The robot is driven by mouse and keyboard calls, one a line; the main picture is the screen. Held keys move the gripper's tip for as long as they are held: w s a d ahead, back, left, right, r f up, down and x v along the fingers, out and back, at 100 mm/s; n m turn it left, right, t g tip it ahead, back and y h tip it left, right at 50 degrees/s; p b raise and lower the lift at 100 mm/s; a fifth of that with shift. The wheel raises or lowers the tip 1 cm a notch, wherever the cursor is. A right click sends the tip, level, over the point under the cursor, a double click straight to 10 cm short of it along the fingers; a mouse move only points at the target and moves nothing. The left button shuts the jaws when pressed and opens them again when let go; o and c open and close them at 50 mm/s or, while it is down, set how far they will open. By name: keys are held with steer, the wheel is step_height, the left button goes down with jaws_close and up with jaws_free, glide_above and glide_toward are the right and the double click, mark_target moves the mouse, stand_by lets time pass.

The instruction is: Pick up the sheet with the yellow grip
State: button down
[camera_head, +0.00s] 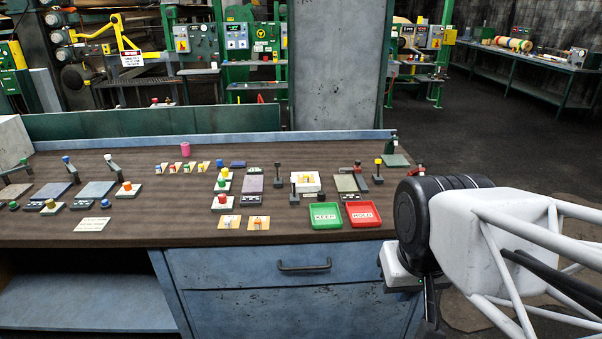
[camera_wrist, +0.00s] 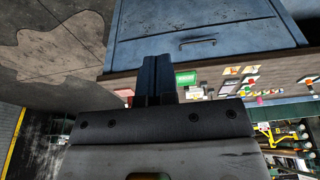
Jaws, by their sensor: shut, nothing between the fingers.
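Several small pale cards with coloured bits on top lie in a row near the back middle of the table; one of them (camera_head: 203,167) seems to carry a yellow bit, too small to be sure it is the yellow grip. A white open box (camera_head: 306,182) right of centre also holds something yellow. I cannot tell for certain which is the sheet with the yellow grip. In the wrist view my gripper (camera_wrist: 158,72) is shut and empty, its fingers together. It is off the right front of the table, well apart from the cards and the box.
A green KEEP tray (camera_head: 325,225) and a red HOLD tray (camera_head: 363,225) stand at the table's (camera_head: 130,235) front right. Knobs, levers and switch boxes crowd the top. A yellow-topped post (camera_head: 378,172) stands at the right. The front left strip is mostly bare.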

steer(key=c, duration=0.9)
jaws_free()
steer(key=shift+w+r, duration=0.1)
steer(key=w+a+r+m+g+y, duration=0.15)
steer(key=w+m+y, duration=0.3)
steer(key=w, duration=1.45)
steer(key=w+a+m+g+y, duration=0.25)
steer(key=w+m, duration=0.25)
steer(key=w, duration=1.4)
steer(key=w+d+f+m+y, duration=0.1)
steer(key=w+f+m+y, duration=0.1)
steer(key=w+f, duration=0.4)
steer(key=w+f+m+t+y, duration=0.1)
steer(key=w+f, duration=0.5)
steer(key=w, duration=0.9)
steer(key=w+d+f+m+y, duration=0.1)
steer(key=w+f+m+y, duration=0.2)
steer(key=w, duration=0.7)
steer(key=shift+w+d+f+m+y, duration=0.15)
steer(key=shift+f+m, duration=0.25)
steer(key=shift+f, duration=0.3)
steer(key=shift+w+d+f+m+y, duration=0.1)
steer(key=shift+f+m, duration=0.25)
steer(key=shift+f, duration=0.35)
steer(key=shift+w+d+f+m+y, duration=0.15)
steer(key=shift+f+m, duration=0.25)
steer(key=shift+f, duration=0.3)
